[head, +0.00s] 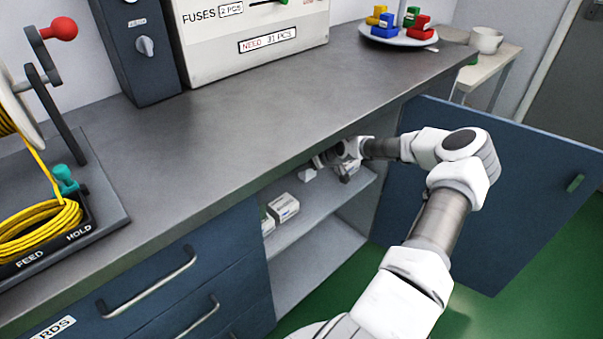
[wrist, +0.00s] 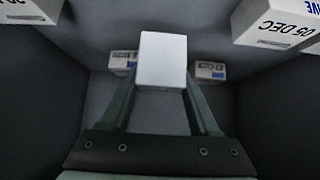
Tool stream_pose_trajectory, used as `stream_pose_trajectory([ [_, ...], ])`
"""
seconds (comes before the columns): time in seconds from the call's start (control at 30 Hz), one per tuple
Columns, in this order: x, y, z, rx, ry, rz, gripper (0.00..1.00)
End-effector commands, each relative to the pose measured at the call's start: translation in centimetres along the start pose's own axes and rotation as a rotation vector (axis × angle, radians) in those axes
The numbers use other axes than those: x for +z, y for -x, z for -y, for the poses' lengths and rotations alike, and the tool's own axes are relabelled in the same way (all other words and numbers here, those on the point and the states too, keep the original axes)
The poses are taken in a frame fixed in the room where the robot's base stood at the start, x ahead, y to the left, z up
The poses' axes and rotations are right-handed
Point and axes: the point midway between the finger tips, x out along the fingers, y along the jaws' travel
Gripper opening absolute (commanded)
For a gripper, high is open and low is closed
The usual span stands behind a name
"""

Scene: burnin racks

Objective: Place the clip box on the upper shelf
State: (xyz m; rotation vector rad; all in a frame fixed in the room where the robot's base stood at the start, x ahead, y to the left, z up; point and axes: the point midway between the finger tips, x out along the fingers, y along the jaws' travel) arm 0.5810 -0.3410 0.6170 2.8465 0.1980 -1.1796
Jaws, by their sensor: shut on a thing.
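My gripper (head: 328,164) reaches into the open cabinet under the counter, above the upper shelf (head: 318,208). In the wrist view it is shut on a small plain white box (wrist: 162,60), held between both fingers. This appears to be the clip box; no label shows on it. The held box also shows as a small pale shape in the head view (head: 307,175). Whether it touches the shelf cannot be told.
Labelled boxes (head: 284,206) stand on the shelf's left part. In the wrist view, boxes show at top left (wrist: 28,10), top right (wrist: 275,25), and behind the held box (wrist: 122,62) (wrist: 210,70). The blue cabinet door (head: 500,200) stands open. The counter edge (head: 300,150) overhangs.

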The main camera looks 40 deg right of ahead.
Motion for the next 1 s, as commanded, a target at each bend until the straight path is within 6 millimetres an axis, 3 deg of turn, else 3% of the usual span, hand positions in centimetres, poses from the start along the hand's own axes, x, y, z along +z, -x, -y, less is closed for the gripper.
stream_pose_trajectory([
  [0.1,-1.2,-1.5,0.0,0.0,0.0,-0.001,0.04],
  [0.23,-1.8,-2.0,0.0,0.0,0.0,-0.001,0.04],
  [0.5,0.6,-4.3,0.0,-0.001,-0.002,0.0,0.04],
  [1.0,1.2,-4.9,0.0,0.0,0.0,0.0,0.04],
])
